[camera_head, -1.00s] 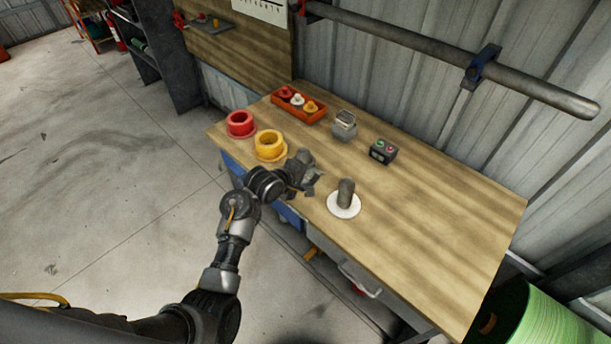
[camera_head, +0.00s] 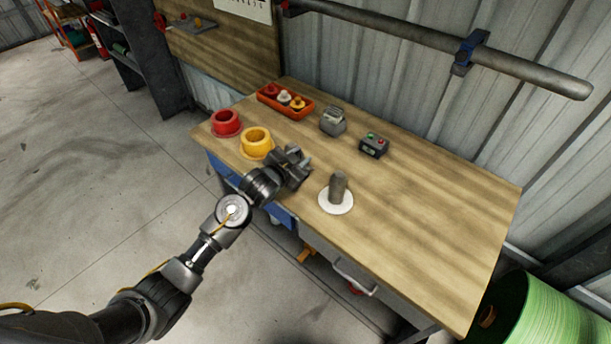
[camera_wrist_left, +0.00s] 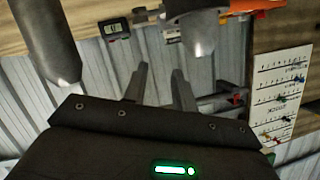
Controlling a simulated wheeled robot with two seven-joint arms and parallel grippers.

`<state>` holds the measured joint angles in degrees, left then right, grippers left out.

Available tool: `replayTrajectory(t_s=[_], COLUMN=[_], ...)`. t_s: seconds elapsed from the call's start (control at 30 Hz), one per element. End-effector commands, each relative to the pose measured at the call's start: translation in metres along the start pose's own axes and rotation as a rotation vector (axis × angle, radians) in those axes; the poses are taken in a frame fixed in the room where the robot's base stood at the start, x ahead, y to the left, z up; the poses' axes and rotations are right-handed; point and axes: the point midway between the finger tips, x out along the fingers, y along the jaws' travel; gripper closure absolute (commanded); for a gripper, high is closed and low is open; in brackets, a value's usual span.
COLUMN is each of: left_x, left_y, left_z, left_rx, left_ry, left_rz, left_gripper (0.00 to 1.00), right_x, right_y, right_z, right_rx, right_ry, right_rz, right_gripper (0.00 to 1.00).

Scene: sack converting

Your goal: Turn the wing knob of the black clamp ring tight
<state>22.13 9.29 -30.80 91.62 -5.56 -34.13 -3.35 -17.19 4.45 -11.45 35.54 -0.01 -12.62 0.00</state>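I cannot make out a black clamp ring or a wing knob in either view. My left gripper (camera_head: 297,166) is over the front edge of the wooden bench, between the yellow flanged ring (camera_head: 256,142) and a grey upright cylinder (camera_head: 338,188) on a white disc (camera_head: 335,203). In the left wrist view, its two fingers (camera_wrist_left: 159,84) stand apart with nothing between them. A dark cylinder with a pale tip (camera_wrist_left: 40,45) and a grey rounded part with a dark collar (camera_wrist_left: 196,30) show beyond the gripper body. My right gripper is in neither view.
The bench (camera_head: 430,215) is clear on its right side. A red flanged ring (camera_head: 226,122), an orange tray (camera_head: 285,101) of small knobs, a grey block (camera_head: 333,121) and a button box (camera_head: 373,146) stand on it. A pipe (camera_head: 400,40) runs along the wall behind.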

Motion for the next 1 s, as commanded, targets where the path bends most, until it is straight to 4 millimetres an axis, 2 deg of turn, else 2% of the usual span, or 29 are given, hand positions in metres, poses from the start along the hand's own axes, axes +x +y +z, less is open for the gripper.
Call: replayTrajectory(t_s=[0.03, 0.1, 0.3, 0.5, 0.6, 0.7, 0.8, 1.0], left_x=[0.001, -0.001, -0.012, -0.032, -0.043, -0.052, -0.06, -0.065], left_y=[0.003, 0.006, 0.018, 0.03, 0.034, 0.037, 0.038, 0.039], left_z=[0.006, 0.009, 0.025, 0.052, 0.067, 0.078, 0.086, 0.09], left_rx=[0.181, 0.445, 1.183, 1.89, 2.191, 2.423, 2.58, 2.697], left_ry=[0.023, 0.053, 0.118, 0.138, 0.128, 0.112, 0.096, 0.079], left_rz=[-0.012, -0.035, -0.13, -0.262, -0.33, -0.39, -0.433, -0.467], left_gripper=[0.73, 0.73, 0.73, 0.73, 0.73, 0.73, 0.73, 0.73], right_x=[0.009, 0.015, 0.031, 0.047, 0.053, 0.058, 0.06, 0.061], right_y=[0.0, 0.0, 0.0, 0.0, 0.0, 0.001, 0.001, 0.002], right_z=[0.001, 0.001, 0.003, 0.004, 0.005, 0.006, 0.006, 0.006], right_rx=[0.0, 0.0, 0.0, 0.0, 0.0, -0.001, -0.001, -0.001], right_ry=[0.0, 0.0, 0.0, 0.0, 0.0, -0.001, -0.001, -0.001], right_rz=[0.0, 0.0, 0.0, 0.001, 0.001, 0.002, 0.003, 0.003], right_gripper=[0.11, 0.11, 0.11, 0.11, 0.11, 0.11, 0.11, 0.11])
